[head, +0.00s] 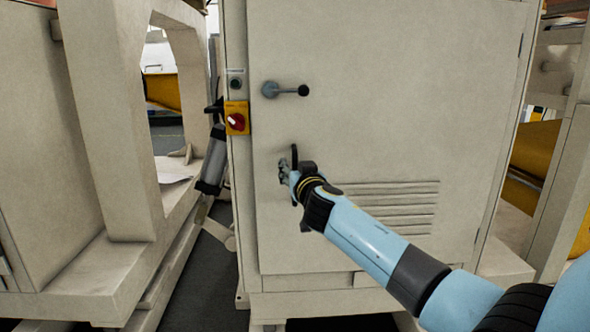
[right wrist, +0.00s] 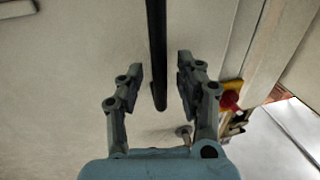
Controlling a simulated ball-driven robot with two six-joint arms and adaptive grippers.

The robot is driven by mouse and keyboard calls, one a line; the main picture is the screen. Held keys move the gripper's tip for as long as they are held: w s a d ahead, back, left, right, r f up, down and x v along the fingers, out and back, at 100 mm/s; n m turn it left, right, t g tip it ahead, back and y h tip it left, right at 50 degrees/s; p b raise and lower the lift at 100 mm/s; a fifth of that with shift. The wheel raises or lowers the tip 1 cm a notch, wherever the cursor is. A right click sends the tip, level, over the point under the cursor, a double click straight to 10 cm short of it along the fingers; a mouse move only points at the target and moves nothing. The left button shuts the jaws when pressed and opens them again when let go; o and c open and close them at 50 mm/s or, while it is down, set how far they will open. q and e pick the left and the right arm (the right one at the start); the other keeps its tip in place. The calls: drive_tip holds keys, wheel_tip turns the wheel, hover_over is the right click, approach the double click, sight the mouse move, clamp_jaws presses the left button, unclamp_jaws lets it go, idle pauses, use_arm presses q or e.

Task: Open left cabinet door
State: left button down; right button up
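The pale cabinet door (head: 350,130) is closed in the head view, with vent slots low on it and hinges on its right edge. A lever latch with a black knob (head: 287,90) sits at its upper left. My right gripper (head: 288,178) is low at the door's left side, next to an upright black bar handle (head: 294,156). In the right wrist view my right gripper (right wrist: 158,75) is open, and the black bar (right wrist: 157,50) runs between its fingers with a gap on both sides. My left gripper is not in view.
A yellow box with a red rotary switch (head: 236,119) is on the frame left of the door. A pale machine frame (head: 115,130) stands at the left, with a dark floor gap (head: 205,265) between. Another frame (head: 565,190) stands at the right.

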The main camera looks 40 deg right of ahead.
clamp_jaws()
drive_tip(key=shift+s+a+f, duration=0.1)
drive_tip(key=shift+s, duration=0.05)
idle(0.4)
